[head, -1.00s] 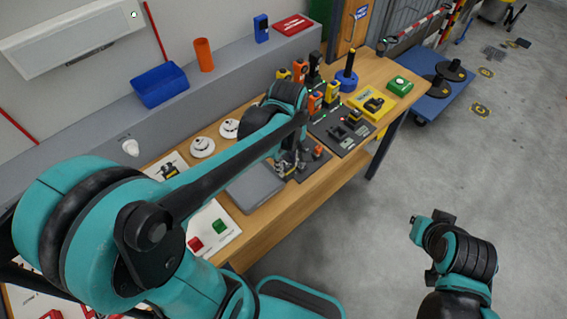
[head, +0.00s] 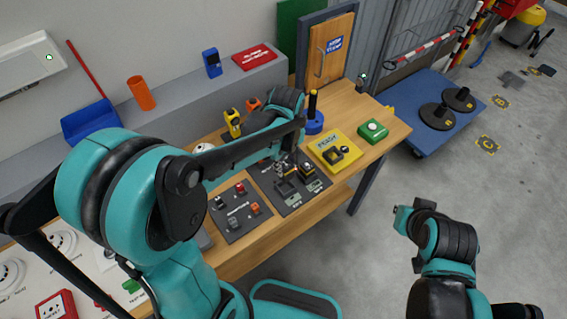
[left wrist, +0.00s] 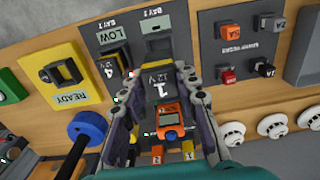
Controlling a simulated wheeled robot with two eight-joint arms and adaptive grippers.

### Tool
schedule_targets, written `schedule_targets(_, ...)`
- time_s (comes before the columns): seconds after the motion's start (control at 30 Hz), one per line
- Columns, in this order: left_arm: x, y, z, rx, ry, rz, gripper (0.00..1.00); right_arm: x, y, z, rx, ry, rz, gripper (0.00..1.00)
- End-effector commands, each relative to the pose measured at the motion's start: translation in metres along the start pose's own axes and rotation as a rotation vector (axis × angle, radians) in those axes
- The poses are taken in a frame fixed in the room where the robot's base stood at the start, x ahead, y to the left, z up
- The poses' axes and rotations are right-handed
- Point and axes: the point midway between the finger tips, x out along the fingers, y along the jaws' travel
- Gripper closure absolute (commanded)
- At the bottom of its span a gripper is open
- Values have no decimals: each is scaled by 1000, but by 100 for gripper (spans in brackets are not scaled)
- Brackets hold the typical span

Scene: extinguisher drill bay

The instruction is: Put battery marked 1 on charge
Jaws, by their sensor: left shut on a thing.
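My left gripper (left wrist: 160,108) is shut on the battery marked 1 (left wrist: 160,88), a dark block with a white 1 and 12 V. In the head view this gripper (head: 284,168) is over the dark charger panel (head: 287,202), and the battery cannot be made out there. In the left wrist view the charger panel (left wrist: 95,42) has two bays. One bay holds the battery marked 4 (left wrist: 112,62) beside a LOW display. The other bay (left wrist: 156,46), directly ahead of battery 1, looks empty. I cannot tell whether battery 1 touches the panel. My right gripper does not show clearly.
An orange device (left wrist: 170,120) shows between the fingers. A blue-based post (head: 313,122) stands behind.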

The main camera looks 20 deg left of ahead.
Motion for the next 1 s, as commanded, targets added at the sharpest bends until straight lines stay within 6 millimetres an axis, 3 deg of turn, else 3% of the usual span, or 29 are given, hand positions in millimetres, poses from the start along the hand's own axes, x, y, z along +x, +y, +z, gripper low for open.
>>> schedule_targets(0.27,13,1,0,2,0,0,100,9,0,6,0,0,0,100)
schedule_targets(0.7,51,0,0,2,0,0,100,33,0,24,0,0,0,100)
schedule_targets(1.0,54,0,0,1,0,0,100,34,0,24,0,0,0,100)
